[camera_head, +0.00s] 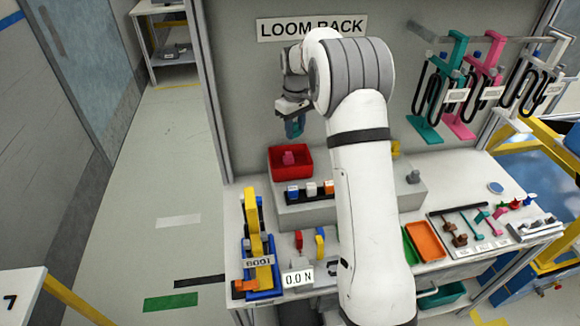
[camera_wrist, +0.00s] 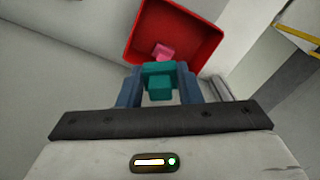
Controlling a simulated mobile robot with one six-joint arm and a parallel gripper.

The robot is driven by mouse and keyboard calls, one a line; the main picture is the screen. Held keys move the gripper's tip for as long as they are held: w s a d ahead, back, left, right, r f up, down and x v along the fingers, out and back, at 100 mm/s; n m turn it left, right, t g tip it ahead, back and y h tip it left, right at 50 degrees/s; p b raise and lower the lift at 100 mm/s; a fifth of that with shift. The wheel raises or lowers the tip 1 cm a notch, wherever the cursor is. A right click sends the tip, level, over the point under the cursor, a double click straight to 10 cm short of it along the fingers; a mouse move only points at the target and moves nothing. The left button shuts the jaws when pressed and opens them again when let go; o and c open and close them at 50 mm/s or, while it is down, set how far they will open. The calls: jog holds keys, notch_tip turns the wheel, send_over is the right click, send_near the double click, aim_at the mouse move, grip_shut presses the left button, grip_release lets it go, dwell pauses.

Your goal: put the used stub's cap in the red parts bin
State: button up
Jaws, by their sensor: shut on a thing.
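My gripper (camera_head: 295,129) is shut on a small teal piece (camera_wrist: 158,86), which sits between the two blue fingers in the wrist view; I take it for the cap. In the head view the gripper hangs above the red parts bin (camera_head: 291,178), with a gap between them. The open bin also shows in the wrist view (camera_wrist: 205,28), just beyond the fingertips. A pink piece (camera_head: 288,158) lies inside the bin and also shows in the wrist view (camera_wrist: 163,51). The underside of the teal piece is hidden.
The bin stands on a grey raised block (camera_head: 302,213) with several small coloured blocks in front of it. A yellow and blue fixture (camera_head: 255,235) stands at the left. Coloured stands with black loops (camera_head: 445,80) are at the right. My arm hides the middle of the bench.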

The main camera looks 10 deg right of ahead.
aim_at(295, 136)
notch_tip(295, 136, down, 3)
jog(key=shift+f+b, duration=0.15)
jog(key=shift+b, duration=0.65)
jog(key=o, duration=1.2)
jog(key=shift+s, duration=0.1)
notch_tip(295, 136, up, 7)
jog(key=shift+r+b, duration=0.2)
jog(key=shift+b, duration=0.25)
jog(key=shift+r, duration=0.25)
